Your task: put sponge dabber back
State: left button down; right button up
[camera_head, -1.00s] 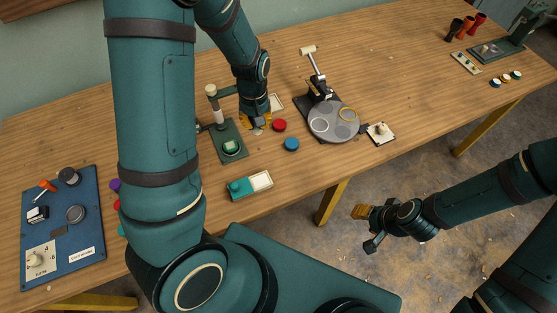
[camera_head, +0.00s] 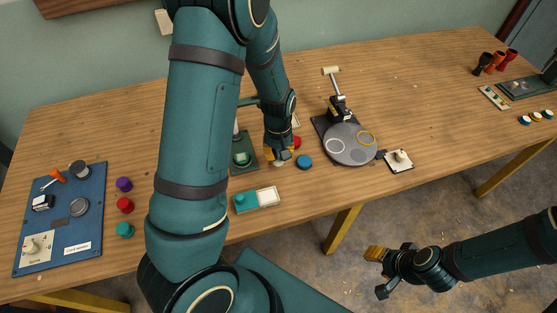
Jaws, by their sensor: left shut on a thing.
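My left gripper (camera_head: 280,157) reaches down from above, low over the middle of the table, beside the blue disc (camera_head: 304,162). It is shut on a small pale thing, which I take to be the sponge dabber (camera_head: 279,164); the fingers hide most of it. A teal and white tray (camera_head: 268,196) lies in front of it near the table edge. A green stand (camera_head: 243,168) is to its left, partly hidden by my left arm. My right gripper (camera_head: 373,273) is open and empty, off the table over the floor.
A press with a round grey plate (camera_head: 350,157) stands to the right, a white card with a knob (camera_head: 399,161) beside it. A red disc (camera_head: 297,142) is partly hidden behind the gripper. A blue panel (camera_head: 60,232) and coloured discs (camera_head: 125,205) are at left.

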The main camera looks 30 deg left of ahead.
aim_at(278, 160)
pick_arm(q)
jog(key=shift+f, duration=1.45)
jog(key=shift+b, duration=0.3)
jog(key=shift+f, duration=0.2)
jog(key=c, duration=1.1)
grip_release()
jog(key=shift+c, duration=0.2)
jog(key=shift+r, duration=0.1)
jog(key=shift+r, duration=0.25)
notch_tip(278, 160, up, 12)
jog(key=p, duration=0.3)
jog(key=shift+w+a+f, duration=0.1)
jog(key=shift+w+a, duration=0.05)
